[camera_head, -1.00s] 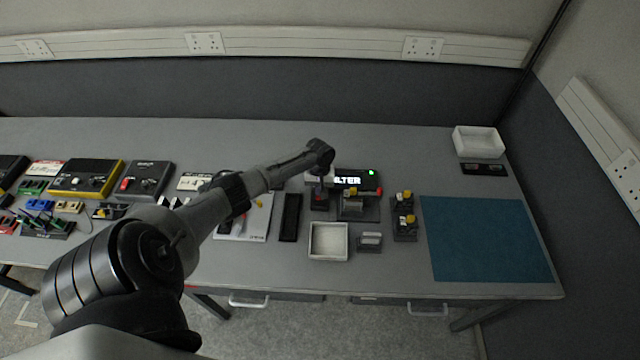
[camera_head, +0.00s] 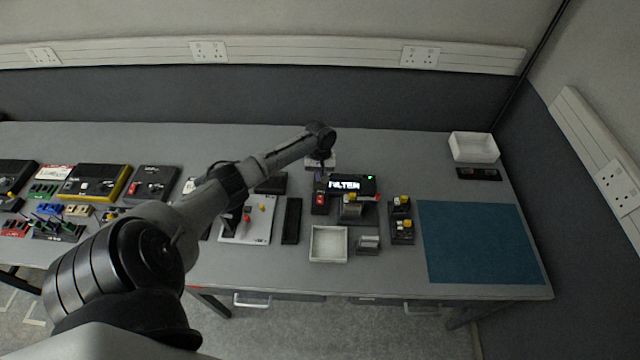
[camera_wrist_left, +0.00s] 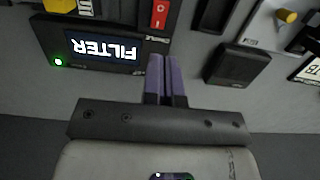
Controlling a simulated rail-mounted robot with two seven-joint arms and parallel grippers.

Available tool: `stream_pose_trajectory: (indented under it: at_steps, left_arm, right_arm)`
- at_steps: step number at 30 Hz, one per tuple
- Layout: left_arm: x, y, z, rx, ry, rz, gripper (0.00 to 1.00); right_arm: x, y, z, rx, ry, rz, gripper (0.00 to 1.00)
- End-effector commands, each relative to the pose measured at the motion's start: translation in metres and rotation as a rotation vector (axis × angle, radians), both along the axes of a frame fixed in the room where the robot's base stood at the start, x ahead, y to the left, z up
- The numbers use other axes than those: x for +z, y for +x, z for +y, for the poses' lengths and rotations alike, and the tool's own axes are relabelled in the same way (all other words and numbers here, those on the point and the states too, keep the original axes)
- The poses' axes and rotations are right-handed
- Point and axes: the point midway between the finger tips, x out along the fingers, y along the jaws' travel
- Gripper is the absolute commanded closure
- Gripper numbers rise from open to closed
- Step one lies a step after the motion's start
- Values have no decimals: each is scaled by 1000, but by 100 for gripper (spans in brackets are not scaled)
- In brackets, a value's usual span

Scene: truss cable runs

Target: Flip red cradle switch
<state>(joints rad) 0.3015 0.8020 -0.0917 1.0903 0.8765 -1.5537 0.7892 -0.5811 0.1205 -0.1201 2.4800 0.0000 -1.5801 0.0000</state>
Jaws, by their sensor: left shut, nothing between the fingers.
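The red switch (camera_head: 319,199) sits on a narrow black housing left of the black FILTER display unit (camera_head: 353,184). In the left wrist view the red rocker (camera_wrist_left: 160,14) shows near the top edge, with white marks on its face. My left gripper (camera_head: 319,182) hangs just on the wall side of the switch in the head view. Its purple fingers (camera_wrist_left: 164,62) are shut together and empty, apart from the rocker in the wrist view. The display unit (camera_wrist_left: 95,48) shows lit FILTER text and a green light. I cannot tell which way the rocker is tilted.
A white open tray (camera_head: 328,243), a black bar (camera_head: 291,220) and a white panel (camera_head: 246,228) with knobs stand nearby. Yellow-topped blocks (camera_head: 402,220) are on the right. A blue mat (camera_head: 480,243) lies clear at the right. A white bin (camera_head: 473,147) is at the back right.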

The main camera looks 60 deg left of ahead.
Motion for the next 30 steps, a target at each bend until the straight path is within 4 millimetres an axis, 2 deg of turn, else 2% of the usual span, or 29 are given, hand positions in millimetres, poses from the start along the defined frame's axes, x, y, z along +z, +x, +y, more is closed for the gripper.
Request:
stream_pose_trajectory:
  at_steps: [3,10,30]
  left_arm:
    - [19,1,2,-1,2,-2,100]
    - [37,3,4,0,1,-3,100]
    - [41,3,5,0,1,-2,100]
  right_arm:
    - [2,0,-2,4,-5,0,57]
    - [3,0,-2,4,-7,0,57]
    - [3,0,1,-4,5,0,57]
